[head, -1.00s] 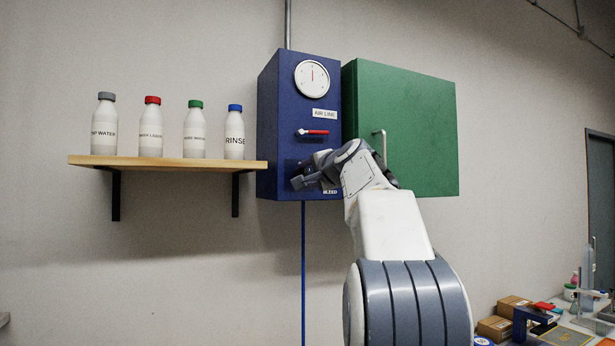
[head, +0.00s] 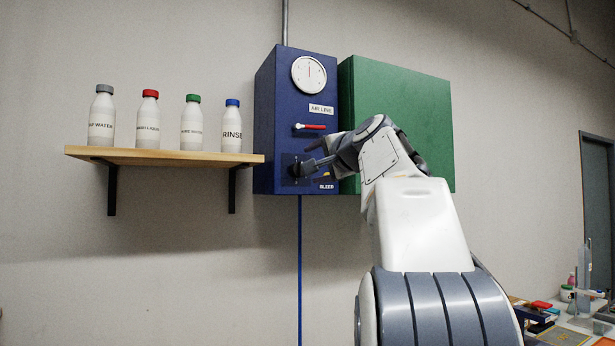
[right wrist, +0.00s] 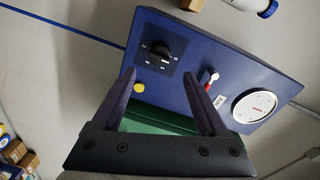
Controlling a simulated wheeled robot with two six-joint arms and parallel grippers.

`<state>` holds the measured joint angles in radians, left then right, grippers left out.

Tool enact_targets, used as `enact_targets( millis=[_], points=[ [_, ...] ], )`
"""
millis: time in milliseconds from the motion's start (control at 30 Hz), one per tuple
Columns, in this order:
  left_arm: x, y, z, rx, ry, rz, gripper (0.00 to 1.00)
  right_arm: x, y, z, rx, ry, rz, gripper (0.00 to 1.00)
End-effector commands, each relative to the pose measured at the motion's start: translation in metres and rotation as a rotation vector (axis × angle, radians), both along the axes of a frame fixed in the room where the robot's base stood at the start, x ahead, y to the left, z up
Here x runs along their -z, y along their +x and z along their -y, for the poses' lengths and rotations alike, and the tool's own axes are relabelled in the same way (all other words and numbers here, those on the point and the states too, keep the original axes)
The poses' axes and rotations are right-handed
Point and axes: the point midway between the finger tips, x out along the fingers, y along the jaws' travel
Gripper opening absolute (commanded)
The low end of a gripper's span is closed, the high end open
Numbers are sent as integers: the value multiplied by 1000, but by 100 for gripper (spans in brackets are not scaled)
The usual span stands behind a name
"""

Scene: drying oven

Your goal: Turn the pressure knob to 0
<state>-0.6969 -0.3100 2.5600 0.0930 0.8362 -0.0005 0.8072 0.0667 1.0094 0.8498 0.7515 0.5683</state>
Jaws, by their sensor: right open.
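The blue air-line box (head: 268,120) hangs on the wall. Its dark pressure knob (head: 297,169) sits low on the front, on a black square plate. In the right wrist view the black knob (right wrist: 158,53) shows with small white marks around it; I cannot read its setting. My right gripper (head: 311,157) is at the right of the knob in the head view, its near finger overlapping the plate's edge. In the right wrist view the gripper (right wrist: 160,73) is open and empty, with the knob just beyond the fingertips. My left gripper is not in view.
A round gauge (head: 309,75) and a red-handled lever (head: 311,127) are above the knob. A yellow button (right wrist: 139,87) is near it. A green cabinet (head: 425,130) adjoins at right. A wooden shelf (head: 165,157) with several bottles is at left.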

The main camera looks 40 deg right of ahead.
Motion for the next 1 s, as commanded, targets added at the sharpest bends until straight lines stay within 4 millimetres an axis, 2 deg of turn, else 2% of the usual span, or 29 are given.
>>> enact_targets(
  millis=[100, 300, 867, 967, 1000],
  points=[
    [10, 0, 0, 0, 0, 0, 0, 1, -19, -5, 2, 0, 1, 76],
    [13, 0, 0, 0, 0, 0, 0, -1, -31, -9, -1, 0, 0, 76],
    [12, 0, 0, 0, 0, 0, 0, -1, -31, -10, -3, 1, -2, 76],
    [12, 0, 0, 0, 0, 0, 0, 10, -22, -19, -28, 0, -30, 76],
    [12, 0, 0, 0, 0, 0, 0, 20, -15, -28, -50, 0, -54, 76]
  ],
)
